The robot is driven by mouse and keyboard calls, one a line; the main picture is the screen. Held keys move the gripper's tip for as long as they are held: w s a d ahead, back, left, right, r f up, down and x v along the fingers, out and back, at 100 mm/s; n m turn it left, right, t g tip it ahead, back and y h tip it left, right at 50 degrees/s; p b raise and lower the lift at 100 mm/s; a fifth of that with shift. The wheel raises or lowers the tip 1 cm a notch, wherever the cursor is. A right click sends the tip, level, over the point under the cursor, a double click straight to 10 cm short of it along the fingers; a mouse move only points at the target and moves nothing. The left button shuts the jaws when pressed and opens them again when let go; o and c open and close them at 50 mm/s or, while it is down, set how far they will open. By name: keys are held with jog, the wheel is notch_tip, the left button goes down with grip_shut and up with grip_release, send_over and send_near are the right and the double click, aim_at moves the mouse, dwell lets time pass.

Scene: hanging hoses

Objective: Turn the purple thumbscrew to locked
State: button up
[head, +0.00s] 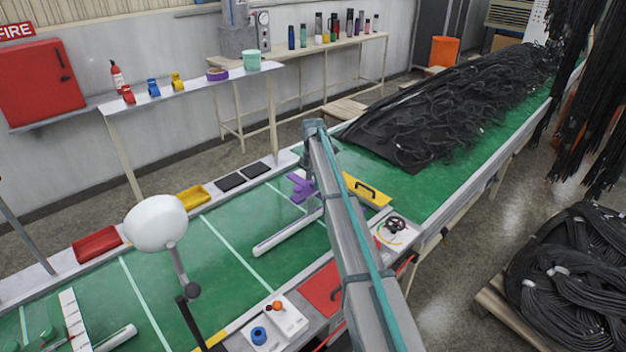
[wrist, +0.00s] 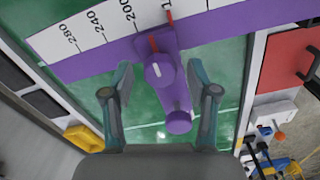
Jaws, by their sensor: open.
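The purple thumbscrew (wrist: 160,70) shows in the wrist view as a round knob with a short white mark on its face. It sits on a purple slider with a red pointer against a white numbered scale (wrist: 90,30). A purple arm runs down from it to a second round purple end (wrist: 179,122). My gripper (wrist: 162,92) is open, with one finger on each side of the purple parts and a visible gap to both. In the head view the purple fixture (head: 302,187) stands on the green table, partly behind my arm, and my fingers are hidden.
A yellow panel with a black handle (head: 367,190) and a black handwheel (head: 395,224) lie close to my arm. A white rod (head: 287,232) lies on the green table (head: 225,270). A control box with blue and orange knobs (head: 280,322) is at the front edge. Black hoses (head: 450,105) cover the far end.

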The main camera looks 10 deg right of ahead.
grip_shut()
